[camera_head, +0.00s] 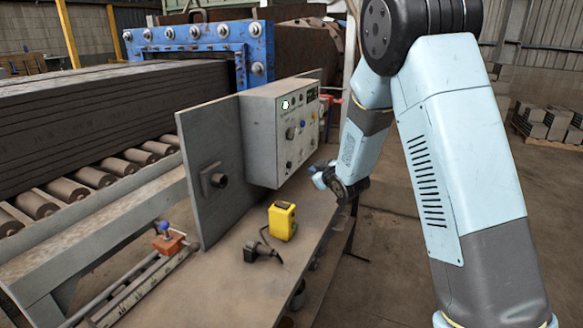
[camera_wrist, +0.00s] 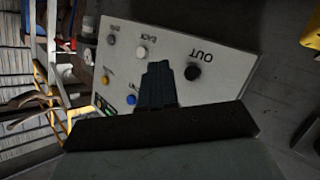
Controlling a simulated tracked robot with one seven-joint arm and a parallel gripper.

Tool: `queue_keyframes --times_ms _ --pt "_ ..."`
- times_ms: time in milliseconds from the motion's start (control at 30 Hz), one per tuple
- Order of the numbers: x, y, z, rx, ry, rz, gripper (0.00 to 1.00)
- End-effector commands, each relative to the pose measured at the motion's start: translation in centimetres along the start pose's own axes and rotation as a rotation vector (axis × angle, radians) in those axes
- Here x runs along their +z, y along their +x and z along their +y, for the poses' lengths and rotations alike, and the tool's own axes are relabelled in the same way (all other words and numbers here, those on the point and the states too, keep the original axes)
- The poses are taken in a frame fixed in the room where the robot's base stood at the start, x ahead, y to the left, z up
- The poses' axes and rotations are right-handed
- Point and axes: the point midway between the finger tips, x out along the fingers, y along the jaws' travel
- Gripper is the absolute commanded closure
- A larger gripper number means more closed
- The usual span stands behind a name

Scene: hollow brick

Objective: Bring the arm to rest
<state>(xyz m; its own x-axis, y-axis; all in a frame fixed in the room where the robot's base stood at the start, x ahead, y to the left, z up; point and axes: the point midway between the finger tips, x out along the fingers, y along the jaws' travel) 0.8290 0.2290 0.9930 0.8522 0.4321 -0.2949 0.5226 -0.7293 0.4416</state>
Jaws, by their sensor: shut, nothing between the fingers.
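My arm (camera_head: 445,150) is pale blue with dark joints and stands bent on the right of the head view. Its forearm hangs down toward the bench, in front and to the right of the control box. My gripper (camera_head: 318,176) is at its lower end, beside the control box (camera_head: 268,138) and apart from it as far as I can tell. In the wrist view the dark fingers (camera_wrist: 158,82) are together and empty. Behind them is the control box's panel (camera_wrist: 220,92) with black, blue and yellow knobs, its lettering upside down.
A yellow device (camera_head: 282,220) and a black plug-like part (camera_head: 263,251) sit on the bench (camera_head: 225,285). A grey upright plate (camera_head: 210,165) adjoins the control box. A roller conveyor (camera_head: 95,178) with a long dark stack (camera_head: 110,110) is at left. Open floor (camera_head: 395,255) lies right of the bench.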

Motion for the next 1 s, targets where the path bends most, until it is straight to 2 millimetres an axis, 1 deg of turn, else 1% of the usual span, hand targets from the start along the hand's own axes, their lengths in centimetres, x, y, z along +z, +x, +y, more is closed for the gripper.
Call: queue_keyframes --times_ms 267,367,433,567,700,867,1000 --pt "-0.1 -0.2 0.2 0.003 0.003 -0.004 1.0" --pt "-0.5 -1.1 1.2 0.015 0.019 -0.025 1.0" --pt "-0.8 -2.2 2.5 0.031 0.041 -0.053 1.0" --pt "-1.6 -5.4 5.1 0.062 0.097 -0.122 1.0" --pt "-2.3 -9.3 7.5 0.093 0.162 -0.2 1.0" --pt "-2.8 -14.1 9.5 0.121 0.238 -0.286 1.0" --pt "-3.2 -18.6 10.7 0.141 0.305 -0.358 1.0"
